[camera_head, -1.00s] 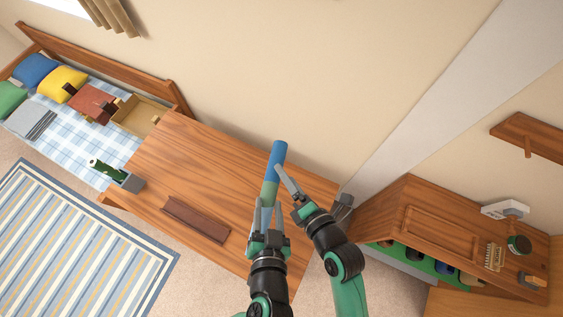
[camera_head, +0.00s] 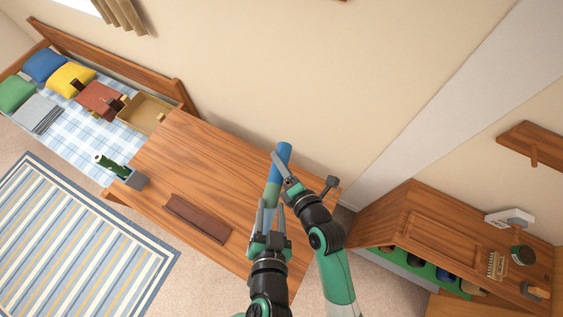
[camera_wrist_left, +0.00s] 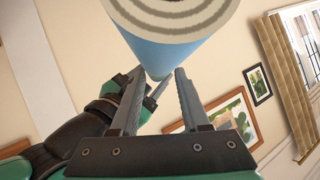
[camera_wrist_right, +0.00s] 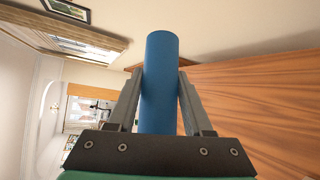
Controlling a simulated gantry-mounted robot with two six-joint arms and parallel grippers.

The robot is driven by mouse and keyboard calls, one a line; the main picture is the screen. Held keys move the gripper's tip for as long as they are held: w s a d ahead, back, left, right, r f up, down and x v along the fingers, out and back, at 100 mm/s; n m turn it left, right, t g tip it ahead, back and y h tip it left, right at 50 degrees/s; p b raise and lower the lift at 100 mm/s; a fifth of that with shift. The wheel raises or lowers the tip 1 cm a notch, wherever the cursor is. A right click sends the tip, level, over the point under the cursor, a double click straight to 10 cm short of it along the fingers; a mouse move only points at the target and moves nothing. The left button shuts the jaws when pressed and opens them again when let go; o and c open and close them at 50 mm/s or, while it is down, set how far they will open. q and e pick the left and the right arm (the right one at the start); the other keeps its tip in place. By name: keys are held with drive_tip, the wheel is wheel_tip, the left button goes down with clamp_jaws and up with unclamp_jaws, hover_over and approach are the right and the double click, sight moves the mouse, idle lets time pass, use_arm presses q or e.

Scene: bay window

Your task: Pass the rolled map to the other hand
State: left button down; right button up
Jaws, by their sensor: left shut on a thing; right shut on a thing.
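The rolled map (camera_head: 273,187) is a long blue tube, tilted above the table in the head view. Its blue far end sticks out past my right gripper (camera_head: 281,168), which is shut on it near that end. In the right wrist view the blue tube (camera_wrist_right: 160,85) lies between both fingers. My left gripper (camera_head: 269,213) is shut on the lower part of the map. In the left wrist view the map's rolled end (camera_wrist_left: 175,20) shows its spiral close to the camera, and the right gripper (camera_wrist_left: 140,90) is behind it.
The bed (camera_head: 75,130) stands at the left. A wooden cabinet (camera_head: 430,220) stands at the right. The table's middle is clear.

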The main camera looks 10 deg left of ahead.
clamp_jaws()
use_arm(q)
drive_tip(key=shift+c, duration=1.5)
unclamp_jaws()
